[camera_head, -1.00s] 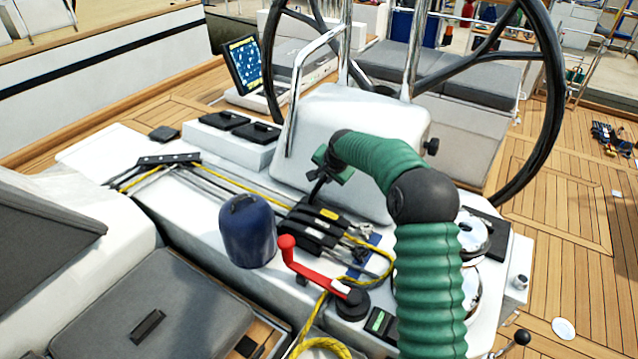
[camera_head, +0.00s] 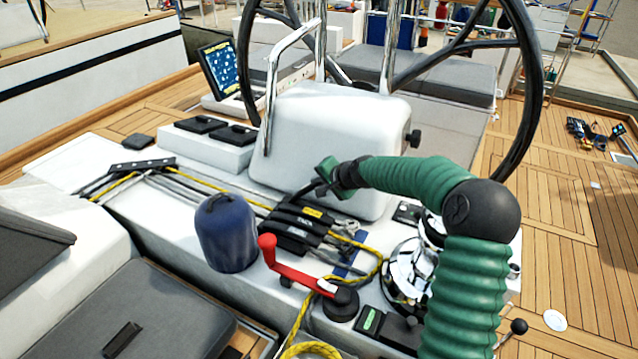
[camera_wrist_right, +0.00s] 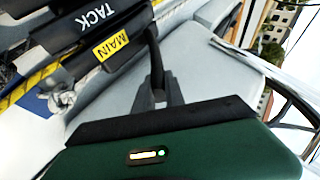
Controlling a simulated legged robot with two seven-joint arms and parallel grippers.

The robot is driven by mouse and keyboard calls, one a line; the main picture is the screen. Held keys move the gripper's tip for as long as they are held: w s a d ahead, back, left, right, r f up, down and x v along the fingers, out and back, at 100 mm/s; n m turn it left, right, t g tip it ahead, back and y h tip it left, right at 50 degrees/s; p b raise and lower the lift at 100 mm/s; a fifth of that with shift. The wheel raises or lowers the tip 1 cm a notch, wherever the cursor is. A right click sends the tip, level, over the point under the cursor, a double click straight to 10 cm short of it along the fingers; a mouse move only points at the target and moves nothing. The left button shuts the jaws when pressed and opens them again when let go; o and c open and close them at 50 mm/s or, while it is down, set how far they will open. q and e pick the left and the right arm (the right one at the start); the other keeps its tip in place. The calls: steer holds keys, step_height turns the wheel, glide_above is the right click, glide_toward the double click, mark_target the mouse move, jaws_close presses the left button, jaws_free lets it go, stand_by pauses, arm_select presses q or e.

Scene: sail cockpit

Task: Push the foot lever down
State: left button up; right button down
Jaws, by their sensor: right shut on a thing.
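A bank of black rope clutches (camera_head: 298,228) sits on the white cockpit top, with yellow and grey lines through it. In the right wrist view two clutch handles lie flat, labelled TACK (camera_wrist_right: 97,14) and MAIN (camera_wrist_right: 118,45). Beyond them a thin black lever (camera_wrist_right: 153,50) stands up from the bank, and its label cannot be read. My right gripper (camera_wrist_right: 160,92) is shut on this lever near its end. In the head view my green right gripper (camera_head: 322,184) is behind the clutches, close to the white pedestal. My left gripper is not in view.
A blue-covered winch (camera_head: 226,234) and a red crank handle (camera_head: 290,270) stand in front of the clutches. A shiny winch (camera_head: 405,272) is beside my right arm. The white pedestal (camera_head: 335,140) and black steering wheel (camera_head: 528,90) rise behind.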

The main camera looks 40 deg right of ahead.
steer(key=c, duration=1.4)
jaws_free()
steer(key=p+v, duration=0.3)
steer(key=v, duration=1.3)
steer(key=shift+s+r, duration=0.25)
steer(key=shift+d, duration=0.1)
